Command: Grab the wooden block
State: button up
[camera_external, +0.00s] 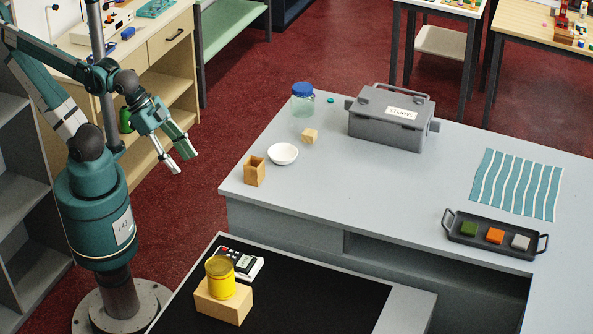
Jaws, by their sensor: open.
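A small pale wooden block (309,136) sits on the grey counter, just behind the white bowl and in front of the glass jar. A larger wooden block (222,304) lies on the black surface at the front, with a yellow canister (220,281) standing on it. My gripper (183,162) is open and empty, its fingers pointing down and to the right. It hangs in the air left of the counter, well apart from both blocks.
On the grey counter (350,195) are a hollow wooden box (254,171), white bowl (283,154), blue-lidded jar (303,101), grey labelled case (390,118), striped cloth (517,184) and tray (490,248) with colored blocks. A small device (239,262) lies beside the canister. The counter's middle is clear.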

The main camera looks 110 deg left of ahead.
dwell(0.3)
jog(key=w+a+r+n+g+y+p, duration=0.1)
jog(key=w+a+r+n+g+p, duration=0.1)
jog(key=w+a+r+n+p, duration=0.55)
jog(key=n+g+h+p, duration=0.1)
jog(key=n+g+p, duration=0.4)
jog(key=n+p, duration=0.5)
send_over(309, 132)
jog(key=shift+n, duration=0.25)
jog(key=f, duration=1.1)
jog(key=shift+d+f+b, duration=0.2)
jog(key=shift+d+b, duration=0.05)
jog(key=shift+b, duration=0.15)
jog(key=shift+a+f, duration=0.3)
jog(key=shift+f, duration=0.1)
jog(key=shift+f, duration=1.2)
